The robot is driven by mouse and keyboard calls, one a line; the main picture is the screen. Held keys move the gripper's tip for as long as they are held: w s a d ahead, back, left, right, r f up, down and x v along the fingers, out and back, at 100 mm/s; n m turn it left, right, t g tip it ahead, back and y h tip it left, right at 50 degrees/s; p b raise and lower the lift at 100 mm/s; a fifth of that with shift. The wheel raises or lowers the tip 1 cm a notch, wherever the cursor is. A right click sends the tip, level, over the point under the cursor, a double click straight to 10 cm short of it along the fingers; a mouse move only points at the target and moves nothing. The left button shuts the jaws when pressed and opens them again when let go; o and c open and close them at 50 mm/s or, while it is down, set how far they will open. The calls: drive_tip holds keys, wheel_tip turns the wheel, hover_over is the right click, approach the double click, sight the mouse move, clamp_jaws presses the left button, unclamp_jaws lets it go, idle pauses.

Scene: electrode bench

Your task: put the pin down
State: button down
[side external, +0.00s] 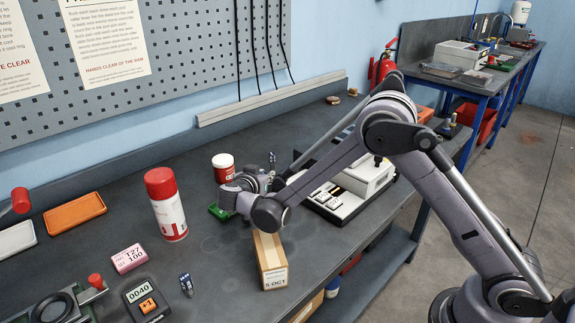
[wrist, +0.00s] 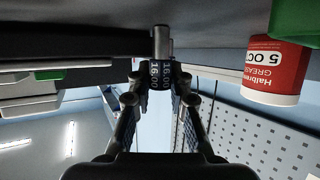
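The pin, dark with white digits and a grey cylindrical end, is between my fingertips in the wrist view (wrist: 160,74). In the side external view the pin (side external: 272,158) shows small and upright at the far side of my gripper (side external: 268,177). My gripper also shows in the wrist view (wrist: 160,88), with its fingers close in on both sides of the pin. The wrist picture is upside down, with the dark bench top (wrist: 80,22) above. The pin's grey end points toward the bench; I cannot tell whether it touches.
A red and white grease tin (side external: 223,167) and a green block (side external: 218,211) stand close to my gripper. A white-keyed machine (side external: 350,185) is right of it. A cardboard box (side external: 270,262), spray can (side external: 166,203) and counter (side external: 146,300) stand nearer. Bare bench lies between.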

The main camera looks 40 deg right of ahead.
drive_tip(key=shift+r, duration=0.1)
drive_tip(key=shift+r, duration=0.6)
wheel_tip(320, 180, up, 3)
drive_tip(key=shift+f, duration=0.1)
drive_tip(key=s+d+r, duration=0.6)
drive_tip(key=d, duration=0.3)
drive_tip(key=w+d+m+g+h, duration=0.1)
drive_tip(key=w+d+m+g, duration=0.15)
drive_tip(key=d, duration=0.55)
drive_tip(key=w+d+m+g+h, duration=0.1)
drive_tip(key=w+d+m+g, duration=0.15)
drive_tip(key=d, duration=0.55)
drive_tip(key=shift+n, duration=0.3)
drive_tip(key=w+a+f, duration=0.4)
drive_tip(key=w+a, duration=0.1)
drive_tip(key=w+a+f, duration=0.1)
drive_tip(key=w+a, duration=0.2)
drive_tip(key=shift+f, duration=2.45)
drive_tip(key=shift+f, duration=0.2)
